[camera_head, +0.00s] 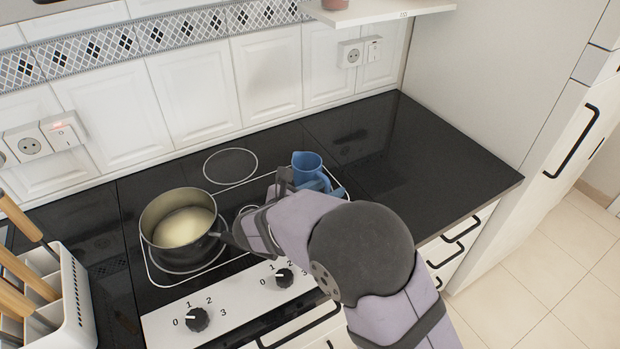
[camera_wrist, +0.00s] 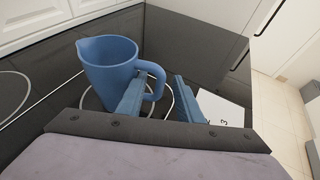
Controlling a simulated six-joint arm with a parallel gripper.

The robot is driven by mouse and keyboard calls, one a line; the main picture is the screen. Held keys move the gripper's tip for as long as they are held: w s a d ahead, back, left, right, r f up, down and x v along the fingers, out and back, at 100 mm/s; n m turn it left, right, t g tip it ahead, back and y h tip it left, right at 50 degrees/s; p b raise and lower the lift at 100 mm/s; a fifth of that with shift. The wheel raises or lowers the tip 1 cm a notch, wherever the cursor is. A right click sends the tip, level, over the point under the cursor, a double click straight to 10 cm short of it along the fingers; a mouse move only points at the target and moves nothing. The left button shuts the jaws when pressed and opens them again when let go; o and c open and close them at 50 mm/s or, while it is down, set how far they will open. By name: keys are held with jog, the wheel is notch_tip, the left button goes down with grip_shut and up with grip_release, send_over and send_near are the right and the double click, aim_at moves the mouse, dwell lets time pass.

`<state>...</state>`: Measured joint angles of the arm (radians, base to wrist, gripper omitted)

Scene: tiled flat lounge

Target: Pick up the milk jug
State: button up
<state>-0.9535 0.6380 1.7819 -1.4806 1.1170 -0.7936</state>
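The blue milk jug (camera_head: 307,163) stands upright on the black hob, right of the pot. It also shows in the wrist view (camera_wrist: 106,72), with its spout to the left and its loop handle to the right. My gripper (camera_wrist: 161,78) is open, with its blue fingers apart at the handle. The left finger overlaps the handle's opening in the picture, and the right finger is to the right of the handle with a gap. I cannot tell whether a finger touches the jug. In the head view my arm partly hides the jug's lower part.
A metal pot (camera_head: 180,226) with pale contents stands on the left of the hob. A white utensil holder (camera_head: 76,300) with wooden handles is at the lower left. The black counter (camera_head: 400,150) right of the jug is clear. A shelf (camera_head: 380,10) hangs above.

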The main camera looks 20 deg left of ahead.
jog(key=shift+w+d, duration=0.1)
jog(key=shift+w, duration=0.15)
jog(key=shift+c, duration=0.6)
grip_shut()
jog(key=shift+r, duration=0.2)
jog(key=shift+r+b, duration=0.3)
jog(key=shift+r, duration=4.45)
